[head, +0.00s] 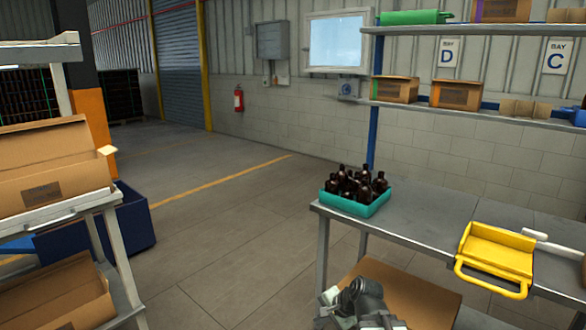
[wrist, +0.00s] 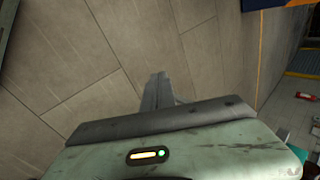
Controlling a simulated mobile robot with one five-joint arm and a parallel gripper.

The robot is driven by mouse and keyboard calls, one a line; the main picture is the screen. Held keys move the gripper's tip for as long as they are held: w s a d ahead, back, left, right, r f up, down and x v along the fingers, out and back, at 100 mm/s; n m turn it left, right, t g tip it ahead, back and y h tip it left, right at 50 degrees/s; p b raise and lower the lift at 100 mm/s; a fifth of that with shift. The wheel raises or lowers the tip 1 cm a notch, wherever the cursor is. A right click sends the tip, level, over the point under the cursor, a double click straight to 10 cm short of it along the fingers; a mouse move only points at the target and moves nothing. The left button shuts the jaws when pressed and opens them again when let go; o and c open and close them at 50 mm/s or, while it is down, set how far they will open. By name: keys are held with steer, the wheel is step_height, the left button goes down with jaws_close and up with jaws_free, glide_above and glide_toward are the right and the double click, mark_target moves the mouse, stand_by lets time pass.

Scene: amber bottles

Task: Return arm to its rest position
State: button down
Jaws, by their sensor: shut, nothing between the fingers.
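My gripper (wrist: 157,90) shows in the wrist view with its fingers together and nothing between them. It points out over bare grey floor and touches nothing there. In the head view, part of my arm (head: 362,300) shows at the bottom edge, in front of the metal workbench (head: 410,212); the fingertips are not clear there. Several dark amber bottles (head: 352,184) stand in a teal crate (head: 345,204) on the left end of the bench.
A yellow tray (head: 497,250) lies on the bench at right. A cardboard box (head: 400,290) sits low beside my arm. A rack with open cartons (head: 50,170) stands at left, a blue bin (head: 130,220) behind it. The floor (head: 230,230) between rack and bench is clear.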

steer(key=s+d+f+n+g+h, duration=0.45)
steer(key=s+d+n, duration=0.35)
steer(key=s+n, duration=0.2)
step_height(320, 180, up, 17)
steer(key=p, duration=1.7)
steer(key=shift+w+r, duration=0.15)
steer(key=shift+g, duration=0.25)
